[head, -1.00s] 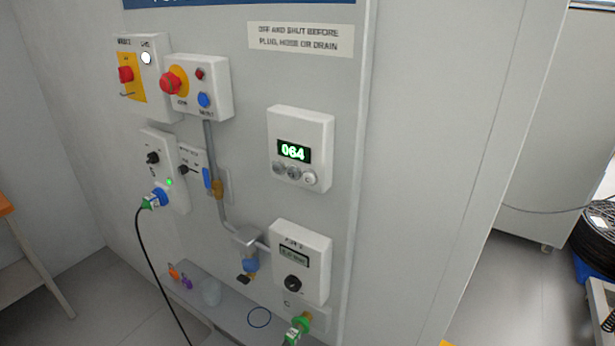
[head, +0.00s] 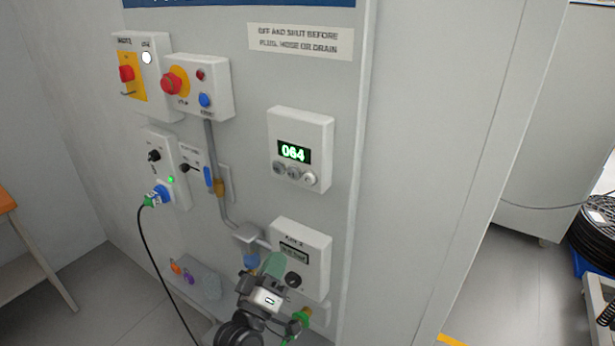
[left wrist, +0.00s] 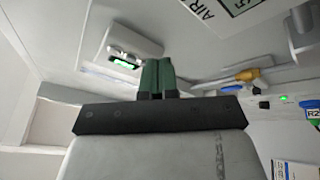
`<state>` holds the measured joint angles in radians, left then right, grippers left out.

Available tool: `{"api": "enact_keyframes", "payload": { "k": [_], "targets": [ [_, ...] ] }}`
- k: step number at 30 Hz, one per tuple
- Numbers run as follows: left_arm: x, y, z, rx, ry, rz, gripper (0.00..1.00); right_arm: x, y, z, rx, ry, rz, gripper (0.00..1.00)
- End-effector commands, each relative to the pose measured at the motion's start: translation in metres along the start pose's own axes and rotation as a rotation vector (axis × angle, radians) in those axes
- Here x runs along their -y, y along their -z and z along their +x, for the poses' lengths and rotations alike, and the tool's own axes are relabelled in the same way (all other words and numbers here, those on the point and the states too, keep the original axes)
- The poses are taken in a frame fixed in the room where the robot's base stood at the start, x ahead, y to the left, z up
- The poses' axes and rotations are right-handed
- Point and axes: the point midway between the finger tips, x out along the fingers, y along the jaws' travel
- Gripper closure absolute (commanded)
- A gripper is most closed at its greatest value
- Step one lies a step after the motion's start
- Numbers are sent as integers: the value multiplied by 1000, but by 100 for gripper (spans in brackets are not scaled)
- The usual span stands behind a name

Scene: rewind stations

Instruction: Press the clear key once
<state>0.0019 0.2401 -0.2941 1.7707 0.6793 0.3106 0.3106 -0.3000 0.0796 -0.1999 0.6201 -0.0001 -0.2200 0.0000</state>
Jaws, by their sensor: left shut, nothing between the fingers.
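The white counter box (head: 300,124) is on the wall panel, its green display (head: 293,152) reading 064. Below the display is a row of three round keys; the rightmost (head: 309,179) is the palest. Their labels are too small to read. My left gripper (head: 274,264) is shut and empty, below the counter box and in front of the lower dial box, apart from the keys. In the left wrist view, its green fingers (left wrist: 157,72) are together, with the counter box (left wrist: 133,42) beyond them to the upper left. My right gripper is not in view.
A dial box (head: 311,245) with a black knob is behind my left gripper. A red stop button (head: 172,83) and a blue button (head: 204,100) are at the upper left. A plugged black cable (head: 150,260) hangs at the left. The panel around the keys is clear.

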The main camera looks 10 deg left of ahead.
Motion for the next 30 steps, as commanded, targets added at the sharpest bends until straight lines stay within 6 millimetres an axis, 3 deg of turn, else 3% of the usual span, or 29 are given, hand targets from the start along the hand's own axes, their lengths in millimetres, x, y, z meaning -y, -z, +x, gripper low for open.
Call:
{"api": "enact_keyframes", "payload": {
  "k": [1, 6, 12, 17, 30],
  "targets": [
    [-20, 18, 9, -44, -47, -34, 100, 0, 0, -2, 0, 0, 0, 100],
    [-72, 64, 22, -161, -171, -145, 100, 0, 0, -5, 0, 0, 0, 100],
    [-108, 97, 24, -236, -260, -227, 100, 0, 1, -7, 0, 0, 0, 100],
    [-116, 104, 24, -253, -282, -250, 100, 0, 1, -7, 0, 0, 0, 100],
    [-114, 101, 29, -253, -280, -249, 100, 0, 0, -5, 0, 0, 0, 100]
  ]
}}
